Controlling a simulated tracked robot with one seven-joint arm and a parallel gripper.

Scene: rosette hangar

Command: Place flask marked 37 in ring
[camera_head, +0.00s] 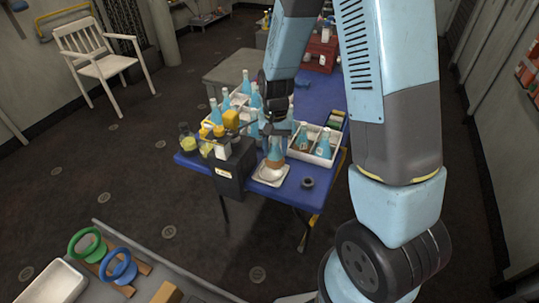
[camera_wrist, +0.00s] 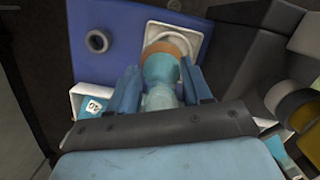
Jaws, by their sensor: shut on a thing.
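My gripper (camera_head: 277,132) is shut on a light-blue flask (camera_head: 275,152). The wrist view shows the flask (camera_wrist: 160,72) between the two fingers (camera_wrist: 161,80), its lower end pointing away from the camera. An orange-brown band (camera_wrist: 168,48) curves around that end; I cannot tell whether it belongs to the flask or is a separate ring. The flask is over a white square base with a rounded raised part (camera_head: 268,177), near the front edge of the blue table. I cannot tell whether they touch. No number on the flask is readable. A small dark ring (camera_head: 307,182) lies to the right.
White crates of blue bottles (camera_head: 322,157) stand close behind and right of the gripper. A black box (camera_head: 232,172) and yellow-filled jars (camera_head: 187,142) are to the left. The table (camera_head: 292,192) is bare around the dark ring. A white chair (camera_head: 95,55) stands far left.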

